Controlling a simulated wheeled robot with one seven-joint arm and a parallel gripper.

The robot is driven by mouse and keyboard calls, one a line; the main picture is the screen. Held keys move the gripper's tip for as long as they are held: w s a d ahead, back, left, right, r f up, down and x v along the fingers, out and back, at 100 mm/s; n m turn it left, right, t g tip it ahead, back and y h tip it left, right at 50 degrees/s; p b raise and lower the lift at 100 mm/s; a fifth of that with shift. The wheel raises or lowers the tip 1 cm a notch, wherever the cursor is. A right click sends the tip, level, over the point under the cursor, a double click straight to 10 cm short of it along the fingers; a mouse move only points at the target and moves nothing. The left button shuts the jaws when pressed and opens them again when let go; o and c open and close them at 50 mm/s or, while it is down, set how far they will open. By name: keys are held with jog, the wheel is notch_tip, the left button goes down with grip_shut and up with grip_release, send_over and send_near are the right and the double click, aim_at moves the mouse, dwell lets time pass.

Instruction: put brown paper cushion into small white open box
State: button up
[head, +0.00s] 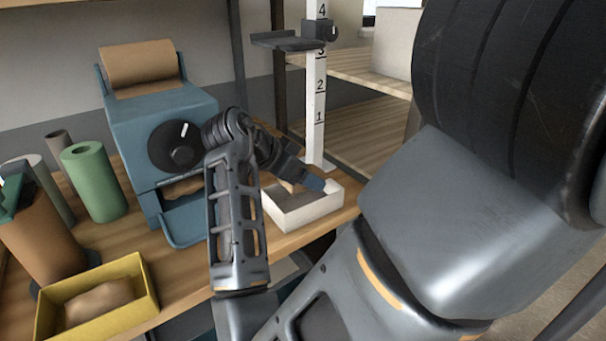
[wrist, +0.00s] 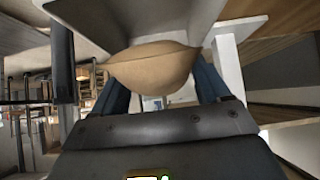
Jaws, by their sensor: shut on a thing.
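The brown paper cushion (wrist: 152,68) is between the two blue fingers of my gripper (wrist: 158,92) in the wrist view, and my gripper is shut on it. In the head view my gripper (head: 318,184) is tilted down over the small white open box (head: 305,213), with its fingertips at the opening. A small brown patch shows by the fingers there; the rest of the cushion is hidden. I cannot tell whether the cushion touches the box. The box stands upright near the front right edge of the wooden bench.
A blue machine (head: 165,125) with a kraft roll (head: 140,62) stands left of my gripper. A white numbered post (head: 316,100) rises behind the box. A yellow bin (head: 140,268) with a brown cushion, a green roll (head: 95,180) and other rolls stand at left.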

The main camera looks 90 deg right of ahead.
jog(key=shift+f+b, duration=0.35)
jog(key=shift+f, duration=0.05)
jog(key=o, duration=1.1)
jog(key=shift+r, duration=0.15)
jog(key=shift+r+p, duration=0.65)
jog(key=shift+p, duration=0.2)
jog(key=b+v, duration=0.1)
jog(key=v, duration=1)
jog(key=shift+w+a+r, duration=0.2)
jog(key=shift+w+r, duration=0.05)
jog(key=shift+w, duration=0.05)
